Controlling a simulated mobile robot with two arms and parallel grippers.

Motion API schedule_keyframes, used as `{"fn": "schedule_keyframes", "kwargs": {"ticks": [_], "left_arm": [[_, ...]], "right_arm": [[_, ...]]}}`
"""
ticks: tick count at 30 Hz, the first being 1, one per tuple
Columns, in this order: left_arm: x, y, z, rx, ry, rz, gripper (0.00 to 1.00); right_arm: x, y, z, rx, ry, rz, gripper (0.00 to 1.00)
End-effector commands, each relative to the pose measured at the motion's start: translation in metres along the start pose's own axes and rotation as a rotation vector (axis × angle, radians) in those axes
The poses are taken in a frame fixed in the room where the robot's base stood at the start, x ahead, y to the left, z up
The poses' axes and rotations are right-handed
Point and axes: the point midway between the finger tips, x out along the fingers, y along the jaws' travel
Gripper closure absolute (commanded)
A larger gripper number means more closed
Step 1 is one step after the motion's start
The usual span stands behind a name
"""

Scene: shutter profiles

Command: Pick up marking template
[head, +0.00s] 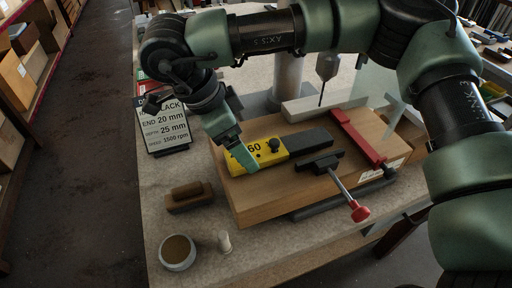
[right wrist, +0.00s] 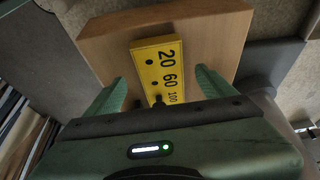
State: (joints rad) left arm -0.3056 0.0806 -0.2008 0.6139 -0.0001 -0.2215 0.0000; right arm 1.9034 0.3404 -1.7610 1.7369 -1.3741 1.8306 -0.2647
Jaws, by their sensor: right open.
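The marking template is a yellow plate (head: 274,153) with black numbers, a dark knob and a dark bar running off to its right. It lies on a wooden block (head: 240,192). In the right wrist view the yellow plate (right wrist: 155,62) shows 20, 60 and 100 with dark holes. My right gripper (head: 241,152) is at the template's left end, its near finger in front of the yellow face. In the right wrist view my open right gripper (right wrist: 160,78) has one finger on each side of the plate, with gaps. The plate's lower end is hidden behind the gripper body. My left gripper is not in view.
A red bar (head: 358,137) and a clamp with a red-knobbed handle (head: 360,212) are on the block's right side. A drill bit (head: 322,92) hangs behind. A sign (head: 165,128), brush (head: 189,196), round bowl (head: 177,252) and small pale peg (head: 224,242) stand left.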

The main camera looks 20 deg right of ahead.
Motion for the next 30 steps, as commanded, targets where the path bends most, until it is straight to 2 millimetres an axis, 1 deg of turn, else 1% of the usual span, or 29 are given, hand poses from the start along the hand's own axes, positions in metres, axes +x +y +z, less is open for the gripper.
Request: {"fn": "schedule_keyframes", "kwargs": {"ticks": [1,3,6,9,14,15,17,18,20,21,22,30], "left_arm": [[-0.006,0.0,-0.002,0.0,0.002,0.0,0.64],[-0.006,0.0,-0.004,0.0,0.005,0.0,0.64],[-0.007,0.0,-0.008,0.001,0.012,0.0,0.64],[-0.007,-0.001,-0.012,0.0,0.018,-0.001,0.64],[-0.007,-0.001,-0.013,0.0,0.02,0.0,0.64],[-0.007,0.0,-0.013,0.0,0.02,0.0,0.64],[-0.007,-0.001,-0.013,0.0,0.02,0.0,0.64],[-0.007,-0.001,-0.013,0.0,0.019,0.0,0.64],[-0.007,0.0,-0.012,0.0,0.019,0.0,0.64],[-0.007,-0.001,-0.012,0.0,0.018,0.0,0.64],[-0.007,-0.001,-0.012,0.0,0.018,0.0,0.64],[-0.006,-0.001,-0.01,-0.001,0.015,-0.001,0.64]], "right_arm": [[0.006,0.001,-0.002,-0.001,0.0,0.002,0.15],[0.016,0.001,-0.001,0.001,0.0,0.002,0.15],[0.025,0.001,-0.001,0.001,0.0,0.001,0.15],[0.028,0.001,0.0,0.001,-0.002,0.0,0.15],[0.028,0.001,0.0,0.001,-0.002,0.0,0.15],[0.028,0.001,0.0,0.001,-0.002,0.0,0.27],[0.028,0.001,0.0,0.001,-0.002,0.0,0.43],[0.028,0.001,0.0,0.001,-0.002,0.0,0.54],[0.028,0.001,0.0,0.001,-0.002,0.0,0.71],[0.028,0.001,0.0,0.001,-0.002,0.0,0.82],[0.028,0.001,0.0,0.001,-0.002,0.0,0.88],[0.026,0.0,0.0,0.002,-0.002,-0.001,0.88]]}}
